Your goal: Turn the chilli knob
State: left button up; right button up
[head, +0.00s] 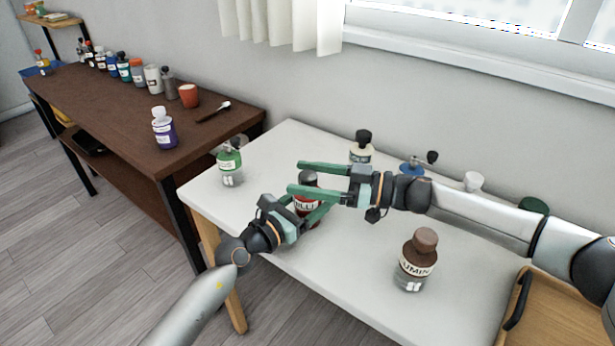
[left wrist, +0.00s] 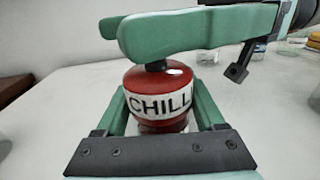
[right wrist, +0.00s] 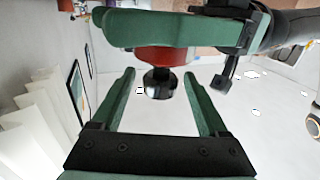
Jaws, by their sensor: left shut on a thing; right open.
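The chilli jar (head: 308,207) is red with a white label and a dark knob (head: 308,178) on top, standing on the white table. My left gripper (head: 312,205) is shut on the jar's body. In the left wrist view, the jar (left wrist: 157,82) shows between its fingers, label facing the camera. My right gripper (head: 297,177) reaches in from the right at the jar's top, with its fingers apart. In the right wrist view, the dark knob (right wrist: 160,83) sits between the open fingers, with a gap on each side. The left gripper's finger partly hides the jar there.
A cumin jar (head: 416,262) stands at the front right of the white table (head: 350,295). A green-topped jar (head: 230,165) stands at left, and a dark-topped jar (head: 361,147) behind. A wooden tray (head: 545,310) lies at right. Bottles line the brown table (head: 115,115).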

jog(key=shift+c, duration=0.2)
grip_shut()
dwell(0.3)
jog(key=shift+m+t+h, duration=0.3)
jog(key=shift+m+t, duration=0.4)
jog(key=shift+t, duration=0.4)
jog(key=shift+o, duration=0.2)
grip_release()
jog(key=v, duration=1.2)
